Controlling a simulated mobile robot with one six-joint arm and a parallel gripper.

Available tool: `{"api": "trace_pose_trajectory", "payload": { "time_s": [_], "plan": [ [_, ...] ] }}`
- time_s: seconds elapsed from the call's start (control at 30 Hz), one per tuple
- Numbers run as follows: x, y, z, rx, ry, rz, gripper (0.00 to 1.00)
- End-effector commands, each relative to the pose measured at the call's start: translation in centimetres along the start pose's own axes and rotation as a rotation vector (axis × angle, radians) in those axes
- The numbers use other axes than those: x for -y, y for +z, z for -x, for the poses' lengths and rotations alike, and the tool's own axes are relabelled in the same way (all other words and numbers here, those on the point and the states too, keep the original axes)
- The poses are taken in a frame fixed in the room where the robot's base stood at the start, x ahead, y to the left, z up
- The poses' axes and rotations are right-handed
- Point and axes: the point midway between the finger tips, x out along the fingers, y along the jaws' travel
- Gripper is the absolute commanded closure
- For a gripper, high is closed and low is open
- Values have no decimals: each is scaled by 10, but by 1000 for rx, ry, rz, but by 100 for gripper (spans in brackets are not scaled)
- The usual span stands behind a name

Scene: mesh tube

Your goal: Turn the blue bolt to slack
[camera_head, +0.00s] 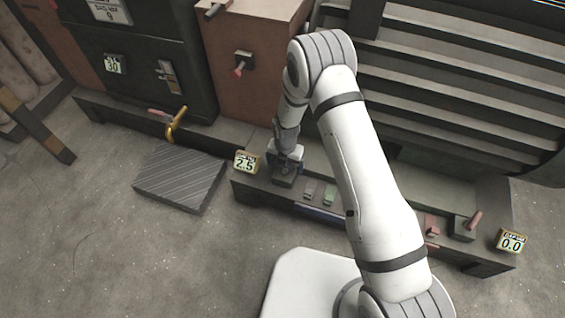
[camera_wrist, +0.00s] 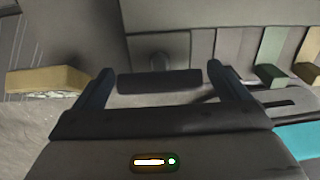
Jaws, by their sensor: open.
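My gripper (camera_head: 285,163) is over a dark block (camera_head: 284,181) at the left end of the low front rail. In the wrist view my gripper (camera_wrist: 160,76) has its jaws apart, with a dark crosswise bar (camera_wrist: 160,82) between them. The bar appears apart from both fingers and sits in front of a grey block with a round boss. It looks like a bolt handle, but it is too dark to tell whether it is blue. In the head view my gripper hides it. A display reading 2.5 (camera_head: 246,162) stands just left of the block.
Small grey (camera_head: 310,189) and green (camera_head: 329,195) blocks sit right of my gripper. A red handle (camera_head: 474,219) and a 0.0 display (camera_head: 512,241) are at the rail's right end. A yellow hook handle (camera_head: 176,123) stands behind a ridged plate (camera_head: 181,177).

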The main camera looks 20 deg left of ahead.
Motion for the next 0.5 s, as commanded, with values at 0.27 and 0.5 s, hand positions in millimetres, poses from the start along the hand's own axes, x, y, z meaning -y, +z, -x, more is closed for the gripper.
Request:
{"api": "trace_pose_trajectory", "payload": {
  "time_s": [0.27, 0.5],
  "plan": [
    [-1, 1, 46, 3, 2, 0, 5],
    [0, 1, 74, 2, 1, 0, 5]
  ]
}}
